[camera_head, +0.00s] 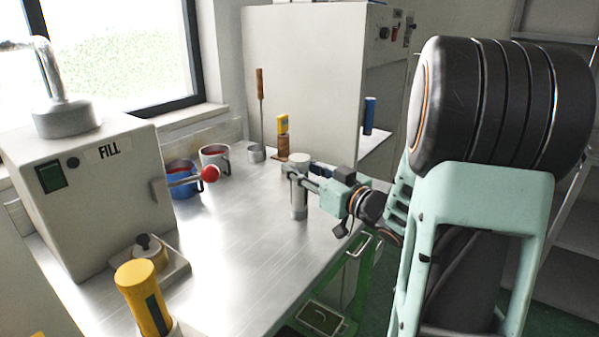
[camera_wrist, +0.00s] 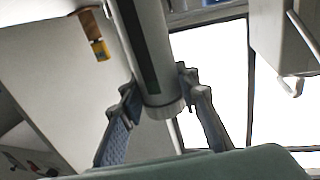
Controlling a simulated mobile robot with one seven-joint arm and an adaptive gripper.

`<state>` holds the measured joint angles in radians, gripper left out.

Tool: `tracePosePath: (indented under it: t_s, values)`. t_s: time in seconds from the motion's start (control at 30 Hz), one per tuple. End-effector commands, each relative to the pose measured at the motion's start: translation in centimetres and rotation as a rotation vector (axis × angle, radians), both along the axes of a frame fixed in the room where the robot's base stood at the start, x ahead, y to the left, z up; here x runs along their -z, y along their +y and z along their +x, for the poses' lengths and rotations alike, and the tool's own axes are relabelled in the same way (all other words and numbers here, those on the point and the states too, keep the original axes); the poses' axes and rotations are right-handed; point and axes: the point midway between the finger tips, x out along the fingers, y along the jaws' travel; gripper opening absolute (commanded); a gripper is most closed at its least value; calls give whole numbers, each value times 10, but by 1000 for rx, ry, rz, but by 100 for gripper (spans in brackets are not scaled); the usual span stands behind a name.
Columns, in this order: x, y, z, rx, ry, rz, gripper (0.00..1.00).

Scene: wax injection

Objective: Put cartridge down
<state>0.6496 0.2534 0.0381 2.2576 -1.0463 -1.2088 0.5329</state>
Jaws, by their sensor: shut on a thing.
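The cartridge (camera_head: 298,200) is a pale grey-white cylinder with a light cap, standing upright near the right edge of the steel bench. My gripper (camera_head: 300,175) is shut on its upper part, coming in from the right. I cannot tell whether its base touches the bench or is just above it. In the wrist view the cartridge (camera_wrist: 166,50) shows a dark green stripe and lies between the two fingers of my gripper (camera_wrist: 158,98); its far end is cut off by the frame.
The steel bench (camera_head: 245,265) is clear in its front middle. At left stands the FILL machine (camera_head: 100,195) with a red-knobbed lever (camera_head: 210,173). Another yellow cartridge (camera_head: 140,290) stands in front.

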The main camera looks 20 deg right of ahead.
Motion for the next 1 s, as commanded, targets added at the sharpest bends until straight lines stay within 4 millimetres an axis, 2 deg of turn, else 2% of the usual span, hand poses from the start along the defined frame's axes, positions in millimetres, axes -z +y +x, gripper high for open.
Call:
tracePosePath:
  t_s: [0.37, 0.4, 0.6, 1.0]
  values:
    - [4, 0, 0, 0, -2, 0, 0]
    - [4, 0, 0, 0, -1, -1, 32]
    - [3, 0, 0, 0, -1, -1, 52]
    - [-4, -1, -2, 1, -1, 0, 52]
